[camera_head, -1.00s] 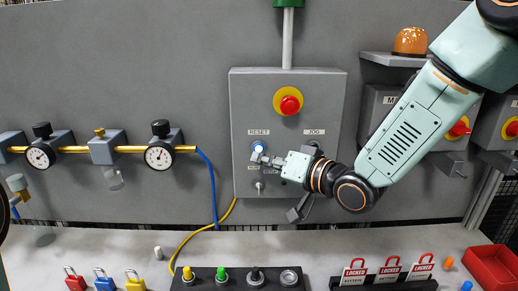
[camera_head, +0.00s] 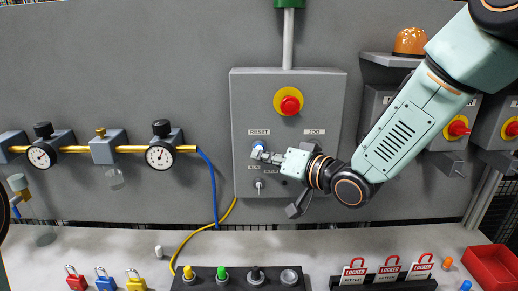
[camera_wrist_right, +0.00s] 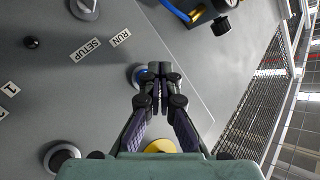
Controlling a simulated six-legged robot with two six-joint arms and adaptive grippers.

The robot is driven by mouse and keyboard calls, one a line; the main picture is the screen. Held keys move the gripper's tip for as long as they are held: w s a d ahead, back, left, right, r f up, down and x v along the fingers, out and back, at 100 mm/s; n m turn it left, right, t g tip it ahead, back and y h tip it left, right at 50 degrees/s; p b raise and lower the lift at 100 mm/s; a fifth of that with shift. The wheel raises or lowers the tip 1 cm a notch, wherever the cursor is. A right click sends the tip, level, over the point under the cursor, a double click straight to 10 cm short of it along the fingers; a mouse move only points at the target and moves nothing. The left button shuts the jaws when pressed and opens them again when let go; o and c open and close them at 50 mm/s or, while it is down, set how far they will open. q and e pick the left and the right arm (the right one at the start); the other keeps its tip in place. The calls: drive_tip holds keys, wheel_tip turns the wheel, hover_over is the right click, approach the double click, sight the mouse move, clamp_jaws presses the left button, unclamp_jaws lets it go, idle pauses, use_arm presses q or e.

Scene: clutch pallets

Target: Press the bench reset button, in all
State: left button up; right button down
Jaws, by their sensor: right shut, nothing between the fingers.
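The blue reset button (camera_head: 257,146) sits under the RESET label on the grey control box (camera_head: 250,95). My right gripper (camera_head: 260,154) is shut and empty, with its fingertips at the button's lower edge in the head view. In the right wrist view the closed fingertips (camera_wrist_right: 158,70) cover part of the blue button (camera_wrist_right: 138,76). I cannot tell whether they touch it. My left gripper is not in view.
A red emergency stop (camera_head: 290,102) is above on the same box, with a small selector switch (camera_head: 259,185) below the button. The JOG button is mostly hidden by my gripper.

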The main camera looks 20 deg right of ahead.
idle(0.7)
drive_tip(key=shift+w+d+f, duration=0.1)
drive_tip(key=shift+w+d, duration=0.05)
drive_tip(key=shift+w, duration=0.3)
drive_tip(key=shift+w+d, duration=0.15)
drive_tip(key=shift+w, duration=0.25)
idle(0.7)
drive_tip(key=shift+s, duration=0.1)
drive_tip(key=shift+s+a+p, duration=0.25)
drive_tip(key=shift+s+p, duration=0.1)
drive_tip(key=shift+s, duration=0.4)
drive_tip(key=s, duration=0.2)
drive_tip(key=s+a, duration=0.1)
drive_tip(key=s, duration=0.1)
drive_tip(key=shift+s+a, duration=0.2)
drive_tip(key=shift+s, duration=0.2)
